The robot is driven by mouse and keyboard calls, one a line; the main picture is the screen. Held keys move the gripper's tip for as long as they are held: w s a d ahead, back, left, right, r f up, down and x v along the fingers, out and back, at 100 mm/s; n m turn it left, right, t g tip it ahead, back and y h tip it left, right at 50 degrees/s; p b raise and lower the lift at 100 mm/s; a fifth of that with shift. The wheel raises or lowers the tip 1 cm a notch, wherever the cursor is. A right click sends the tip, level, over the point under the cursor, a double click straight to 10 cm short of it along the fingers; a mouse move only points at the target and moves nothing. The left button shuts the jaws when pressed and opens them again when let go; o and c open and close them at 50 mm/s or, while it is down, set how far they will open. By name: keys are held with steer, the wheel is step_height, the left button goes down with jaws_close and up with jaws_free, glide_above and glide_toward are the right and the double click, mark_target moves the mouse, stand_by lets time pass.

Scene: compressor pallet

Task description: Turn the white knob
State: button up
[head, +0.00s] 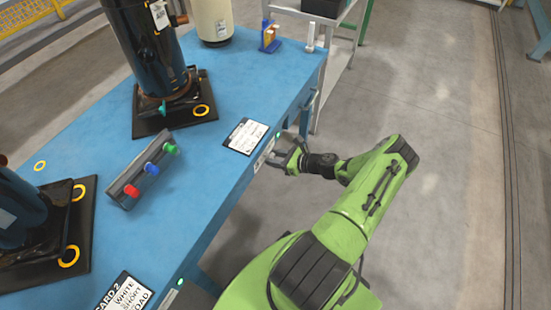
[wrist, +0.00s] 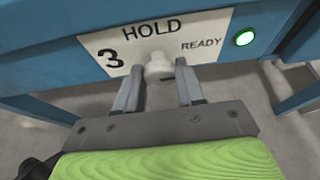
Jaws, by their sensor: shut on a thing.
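The white knob (wrist: 158,67) sits on a white label plate (wrist: 205,42) marked "3", "HOLD" and "READY" on the side of the blue bench, in the wrist view. My gripper (wrist: 157,75) has its two grey fingers on either side of the knob and is shut on it. In the head view my gripper (head: 285,160) is at the bench's right side edge, and the knob is hidden there. A green light (wrist: 244,38) glows right of "READY".
The blue bench (head: 225,95) carries dark compressors (head: 150,50) on black bases, a cream cylinder (head: 211,20), a block with red, blue and green knobs (head: 127,190), and a printed card (head: 245,136). A grey shelf frame (head: 335,75) stands behind my gripper. The floor at right is clear.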

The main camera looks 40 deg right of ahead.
stand_by(0.5)
steer(key=o, duration=1)
steer(key=shift+o, duration=0.2)
steer(key=p+v, duration=0.3)
steer(key=v, duration=1.2)
steer(key=shift+s+d, duration=0.2)
steer(key=shift+s, duration=0.1)
steer(key=shift+r, duration=0.1)
